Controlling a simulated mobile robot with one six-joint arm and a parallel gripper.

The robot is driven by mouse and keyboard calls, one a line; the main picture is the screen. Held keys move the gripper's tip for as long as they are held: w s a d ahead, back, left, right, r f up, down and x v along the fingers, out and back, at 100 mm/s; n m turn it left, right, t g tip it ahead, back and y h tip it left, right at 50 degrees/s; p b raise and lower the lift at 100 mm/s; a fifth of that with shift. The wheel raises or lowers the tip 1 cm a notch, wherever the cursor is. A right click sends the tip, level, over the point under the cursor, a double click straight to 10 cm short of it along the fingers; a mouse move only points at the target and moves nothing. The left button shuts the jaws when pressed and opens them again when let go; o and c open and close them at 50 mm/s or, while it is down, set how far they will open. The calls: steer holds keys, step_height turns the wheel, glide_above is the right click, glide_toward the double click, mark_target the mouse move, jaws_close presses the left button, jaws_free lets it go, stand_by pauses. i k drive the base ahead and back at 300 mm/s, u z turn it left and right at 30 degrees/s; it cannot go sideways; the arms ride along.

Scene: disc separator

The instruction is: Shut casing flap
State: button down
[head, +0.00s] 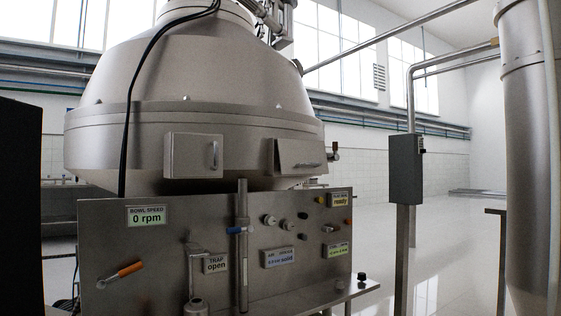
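The steel separator casing (215,75) stands at centre left in the head view. On its lower band are two flap-like covers. The left cover (187,156) is square, has an upright handle and looks flat to its frame. The right cover (296,153) has a level handle and slants out from the casing, with a dark wedge at its left side. I cannot tell which cover is the casing flap, nor how far the right one stands open. My gripper is not in this view.
A steel panel (160,275) stands below, with knobs, an orange lever (131,268) and labels reading "0 rpm" and "TRAP open". An upright rod (242,225) rises before it. A grey box on a post (405,183) and a thick column (528,150) stand right, with open floor (455,240) between.

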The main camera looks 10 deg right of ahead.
mark_target(296, 156)
steer(key=i, duration=1.1)
steer(key=z, duration=0.9)
